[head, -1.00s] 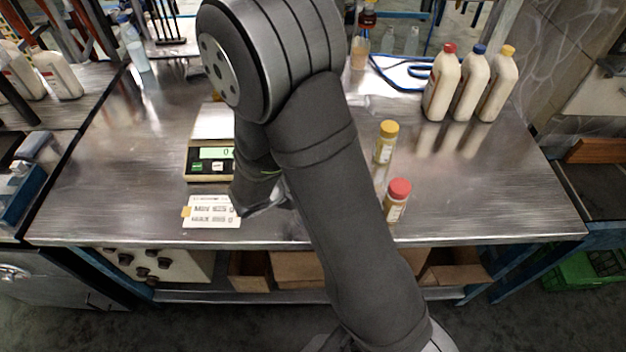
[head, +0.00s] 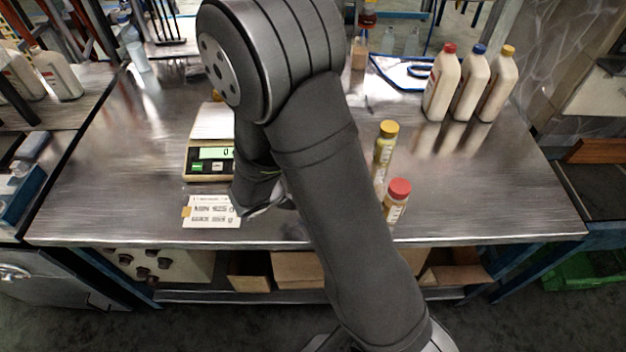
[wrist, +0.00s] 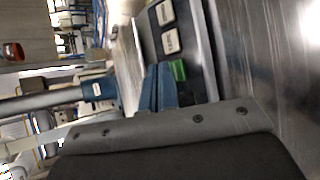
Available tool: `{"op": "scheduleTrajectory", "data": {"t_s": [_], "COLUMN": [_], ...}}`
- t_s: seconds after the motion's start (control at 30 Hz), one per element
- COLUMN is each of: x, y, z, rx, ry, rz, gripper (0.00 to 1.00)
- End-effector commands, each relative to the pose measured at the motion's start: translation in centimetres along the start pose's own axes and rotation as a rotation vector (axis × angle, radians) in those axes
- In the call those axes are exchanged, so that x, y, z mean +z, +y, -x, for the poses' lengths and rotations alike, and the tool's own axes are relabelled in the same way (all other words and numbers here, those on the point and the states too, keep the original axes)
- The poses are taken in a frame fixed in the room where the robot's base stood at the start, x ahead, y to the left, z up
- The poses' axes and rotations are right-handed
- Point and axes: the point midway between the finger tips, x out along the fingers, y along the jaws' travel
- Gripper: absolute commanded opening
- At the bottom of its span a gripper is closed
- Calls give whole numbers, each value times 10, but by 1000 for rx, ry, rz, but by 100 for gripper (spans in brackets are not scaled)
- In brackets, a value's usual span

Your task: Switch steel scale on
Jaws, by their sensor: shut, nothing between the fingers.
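The steel scale (head: 208,122) stands on the left of the table, its right side hidden behind my arm. Its display (head: 214,153) is lit green and shows a 0. Below the display are a green button (head: 197,167) and a pale button (head: 217,166). The wrist view shows the dark front panel with the green button (wrist: 178,70) and two pale buttons (wrist: 170,41). My gripper (wrist: 165,78) has blue fingers, shut and empty. Their tips appear close to the green button in the wrist view; I cannot tell whether they touch it. In the head view my arm hides the fingers.
A white label card (head: 212,211) lies in front of the scale. A yellow-capped bottle (head: 384,155) and a red-capped bottle (head: 397,198) stand right of my arm. Three large white bottles (head: 470,85) stand at the back right. The right front of the table is clear.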

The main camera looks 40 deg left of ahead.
Motion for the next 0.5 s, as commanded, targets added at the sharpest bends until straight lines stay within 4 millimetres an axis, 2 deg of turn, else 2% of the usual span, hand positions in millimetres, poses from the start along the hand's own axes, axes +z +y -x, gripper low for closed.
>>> {"op": "scheduleTrajectory", "data": {"t_s": [0.5], "x": [-4], "y": [-4], "z": [-6], "rx": [0], "ry": [0], "rz": [0], "gripper": [0]}}
